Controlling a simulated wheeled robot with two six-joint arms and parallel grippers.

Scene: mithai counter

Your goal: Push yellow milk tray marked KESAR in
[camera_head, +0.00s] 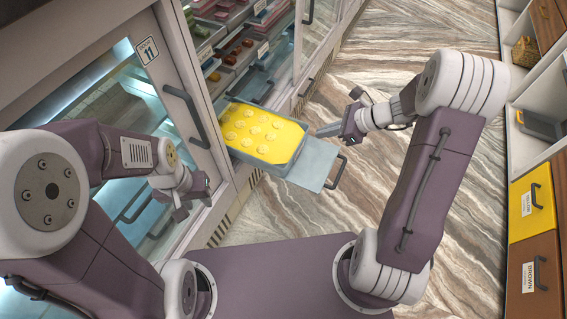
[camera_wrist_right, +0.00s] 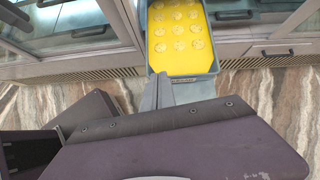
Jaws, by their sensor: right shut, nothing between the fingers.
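The yellow milk tray is a grey tray (camera_head: 262,153) filled with a yellow slab with round pieces on top, sticking out of the counter's front. A flat grey panel (camera_head: 312,164) with a dark handle extends from its outer end. No KESAR lettering is readable. In the right wrist view the tray (camera_wrist_right: 196,82) is at the top centre. My right gripper (camera_head: 326,130) is shut and empty, just beyond the tray's outer end; its fingers (camera_wrist_right: 158,92) show below the tray's near edge. Whether they touch it is unclear. My left gripper (camera_head: 180,206) hangs before the glass door, away from the tray.
A glass door marked 11 (camera_head: 147,51) with a handle stands left of the tray. Shelves of sweets (camera_head: 235,50) lie behind it, and another glass door stands further along. Drawers, one yellow (camera_head: 532,203) and one brown, line the right side. Marbled floor (camera_head: 420,45) lies between.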

